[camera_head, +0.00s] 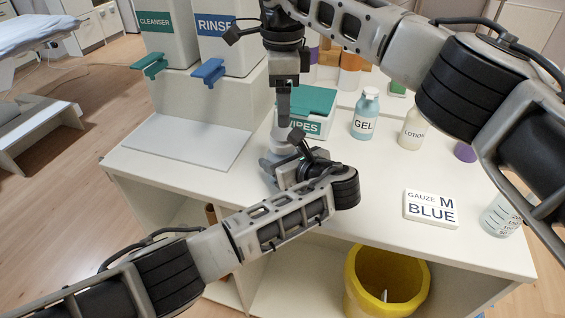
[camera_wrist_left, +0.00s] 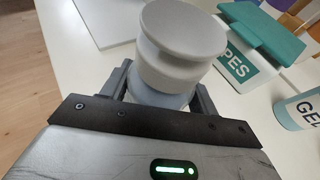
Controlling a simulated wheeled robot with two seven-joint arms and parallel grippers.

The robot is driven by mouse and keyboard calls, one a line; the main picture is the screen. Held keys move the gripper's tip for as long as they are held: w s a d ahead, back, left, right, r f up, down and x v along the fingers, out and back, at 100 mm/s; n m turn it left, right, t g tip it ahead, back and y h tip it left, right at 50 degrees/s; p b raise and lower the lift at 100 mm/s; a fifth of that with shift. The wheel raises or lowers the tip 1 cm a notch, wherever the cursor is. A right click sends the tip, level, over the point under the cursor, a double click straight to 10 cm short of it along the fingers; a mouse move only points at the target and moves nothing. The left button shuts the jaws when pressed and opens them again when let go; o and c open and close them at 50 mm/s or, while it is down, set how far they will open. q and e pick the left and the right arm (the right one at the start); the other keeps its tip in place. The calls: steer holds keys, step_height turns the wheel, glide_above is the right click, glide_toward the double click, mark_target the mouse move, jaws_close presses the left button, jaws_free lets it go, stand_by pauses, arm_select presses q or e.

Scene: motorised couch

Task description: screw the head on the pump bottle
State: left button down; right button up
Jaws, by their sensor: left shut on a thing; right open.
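The pump bottle (camera_head: 268,164) stands upright near the front of the white counter, largely hidden by my left gripper (camera_head: 282,168) in the head view. In the left wrist view its bluish body (camera_wrist_left: 150,96) is between the fingers of my left gripper (camera_wrist_left: 162,88), which is shut on it. A pale grey pump head (camera_wrist_left: 182,30) with a round flat top sits on the bottle. Whether it is screwed tight cannot be seen. My right gripper (camera_head: 284,112) is open, pointing down above the bottle; its fingertips overlap the head area in the head view.
A teal-lidded wipes box (camera_head: 312,128) stands close behind the bottle. A gel bottle (camera_head: 365,115), a lotion bottle (camera_head: 412,130) and a gauze box (camera_head: 431,208) are to the right. Cleanser and rinse dispensers (camera_head: 228,40) stand at the back left. A yellow bin (camera_head: 352,285) is below.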

mark_target(283, 133)
steer(key=n, duration=1.8)
steer(key=shift+f, duration=4.05)
